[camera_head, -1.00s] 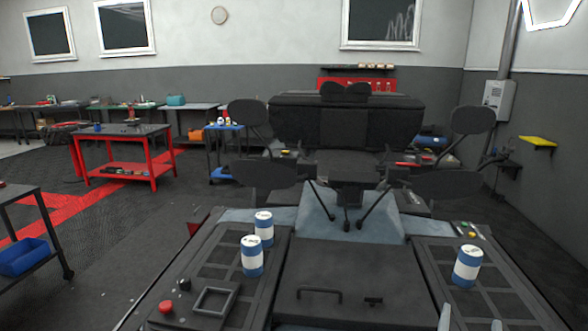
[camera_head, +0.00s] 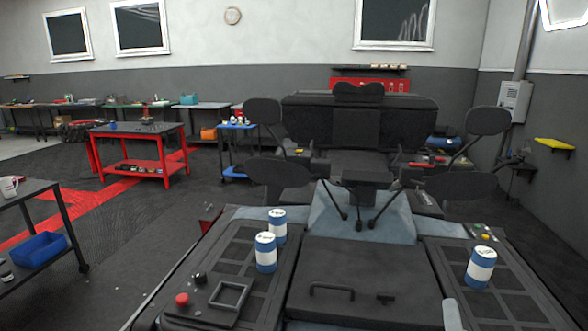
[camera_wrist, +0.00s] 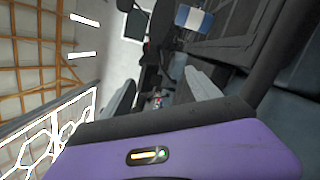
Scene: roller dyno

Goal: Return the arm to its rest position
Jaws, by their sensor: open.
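My gripper (camera_wrist: 158,92) shows in the wrist view with its two grey fingers spread apart and nothing between them. Its purple body fills the bottom of that view. In the head view only a small pale grey piece that looks like part of my arm or gripper shows at the bottom edge, right of centre. The rest of my arm is out of view there. Two blue-and-white cans (camera_head: 266,252) stand upright on the left panel of the machine. Another such can (camera_head: 480,267) stands on the right panel. A blue-and-white can also shows in the wrist view (camera_wrist: 193,18).
A red workbench (camera_head: 140,130) and a table with a blue bin (camera_head: 38,250) stand left, with open floor between.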

